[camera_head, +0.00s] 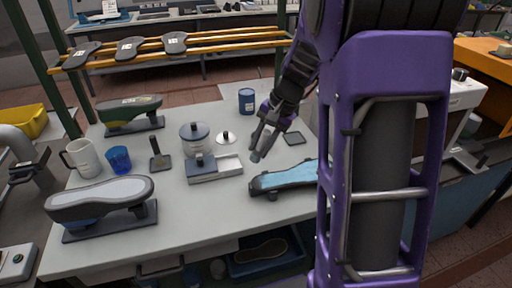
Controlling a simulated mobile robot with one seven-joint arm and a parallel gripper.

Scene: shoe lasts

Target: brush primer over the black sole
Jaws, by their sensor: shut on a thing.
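My gripper (262,143) is above the right-middle of the table. It is shut on a small grey thing that looks like a brush, mostly hidden by the fingers. Below it, at right, lies a black-edged sole or last (257,184) with a light blue top face; my arm hides its right end. A grey sole faces up on a last (100,192) on a dark stand at front left. A dark green last (128,110) stands behind it. A lidded jar (195,142) stands mid-table, near a white disc with a black knob (226,138). I cannot tell which holds primer.
A white mug (83,158), blue cup (119,160), upright dark-handled tool (158,155) and grey tray (230,166) stand on the table. Dark soles (131,48) lie on an orange rack.

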